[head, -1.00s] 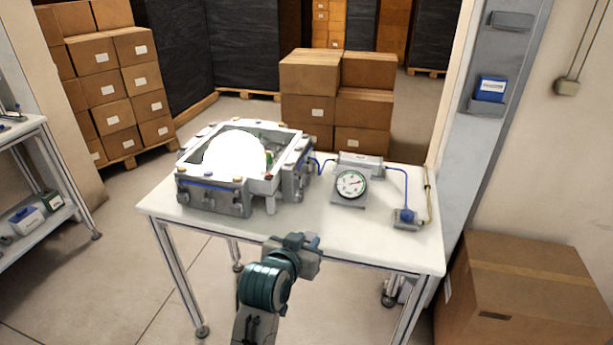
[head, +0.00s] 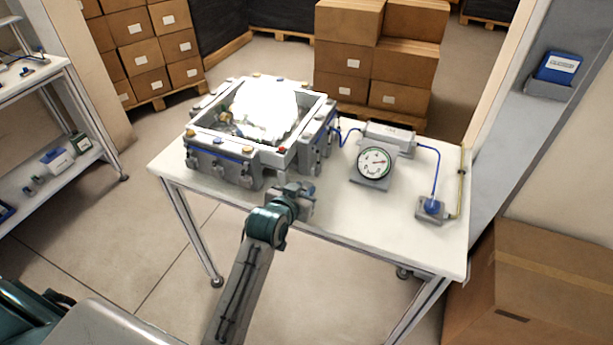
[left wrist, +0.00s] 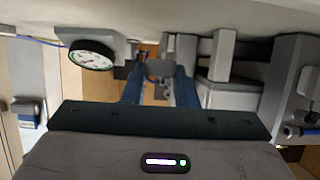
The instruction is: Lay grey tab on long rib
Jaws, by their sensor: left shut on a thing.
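My left gripper (head: 300,197) is at the table's front edge, just in front of the grey box-like fixture (head: 222,172). In the left wrist view its two blue fingers (left wrist: 158,88) are closed on a small grey piece (left wrist: 160,69), apparently the grey tab, partly hidden by the fingers. In the head view the tab cannot be told apart from the gripper. The fixture is open on top and holds a bright white, overexposed mass (head: 264,108). I cannot make out a long rib. My right gripper is not in view.
A pressure gauge (head: 374,163) stands right of the fixture on the white table (head: 345,212), with blue hoses and a small grey block (head: 430,209). A large carton (head: 545,290) stands right of the table. The table's front middle is mostly clear.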

